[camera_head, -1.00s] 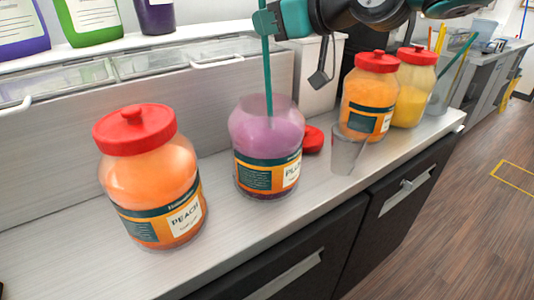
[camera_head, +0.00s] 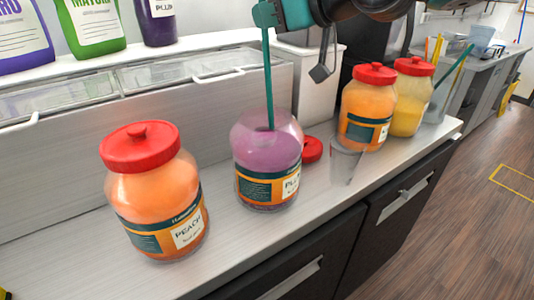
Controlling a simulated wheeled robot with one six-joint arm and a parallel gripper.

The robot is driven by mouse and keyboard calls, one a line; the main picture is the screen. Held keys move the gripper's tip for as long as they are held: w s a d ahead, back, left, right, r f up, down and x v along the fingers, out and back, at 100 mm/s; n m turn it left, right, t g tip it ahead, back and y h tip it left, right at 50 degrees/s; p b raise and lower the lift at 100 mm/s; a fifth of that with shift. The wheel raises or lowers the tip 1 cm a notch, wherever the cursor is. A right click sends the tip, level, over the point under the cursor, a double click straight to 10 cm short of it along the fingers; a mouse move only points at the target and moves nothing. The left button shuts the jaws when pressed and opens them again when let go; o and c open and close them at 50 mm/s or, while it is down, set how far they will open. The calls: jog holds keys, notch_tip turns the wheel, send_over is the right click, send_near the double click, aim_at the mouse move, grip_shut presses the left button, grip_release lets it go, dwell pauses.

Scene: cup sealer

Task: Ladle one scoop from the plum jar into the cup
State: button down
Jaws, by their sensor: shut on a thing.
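The plum jar (camera_head: 268,160) stands open on the counter, clear with pinkish-purple contents and a green and orange label. My gripper (camera_head: 266,14), teal, is at the top edge above the jar, shut on the handle of a green ladle (camera_head: 268,75). The handle runs almost upright down through the jar's mouth. The ladle's bowl is hidden in the purple contents. The cup (camera_head: 345,162) is clear and stands upright on the counter to the right of the jar, near the front edge. I cannot make out any contents in it.
A red lid (camera_head: 312,150) lies behind the plum jar. A closed peach jar (camera_head: 153,195) stands at left. An orange jar (camera_head: 367,105) and a yellow jar (camera_head: 408,98) stand behind the cup. A white bin (camera_head: 305,80) and a raised ledge line the back.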

notch_tip(320, 180, up, 10)
jog(key=p, duration=0.6)
jog(key=shift+r, duration=0.25)
dwell(1.5)
